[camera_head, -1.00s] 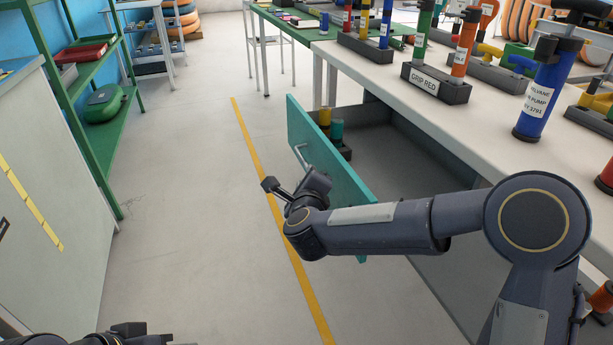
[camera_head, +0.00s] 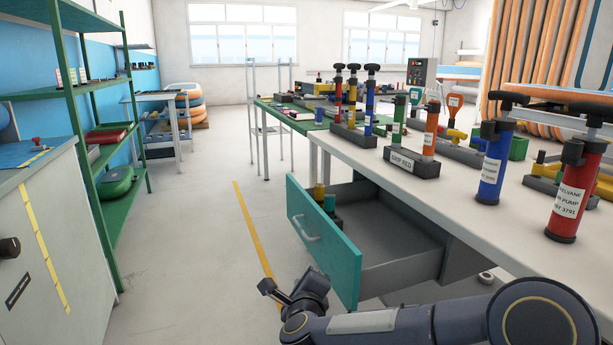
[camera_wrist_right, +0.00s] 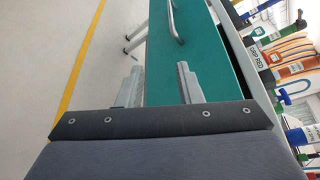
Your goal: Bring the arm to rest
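My right arm comes in from the bottom right of the head view. Its gripper (camera_head: 278,292) is in front of the open drawer's teal front (camera_head: 325,250), near its lower edge. In the right wrist view the two fingers of the gripper (camera_wrist_right: 159,80) stand apart with nothing held between them. The teal front (camera_wrist_right: 210,65) and its metal handle (camera_wrist_right: 175,22) lie beyond the fingers; the handle is clear of them. My left arm and gripper are not in view.
The drawer (camera_head: 400,240) is pulled out under the white workbench (camera_head: 470,195), with pump parts at its left end. Labelled pumps, such as a blue one (camera_head: 492,165), stand on the bench. A green shelf (camera_head: 110,200) stands left. Floor between is clear.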

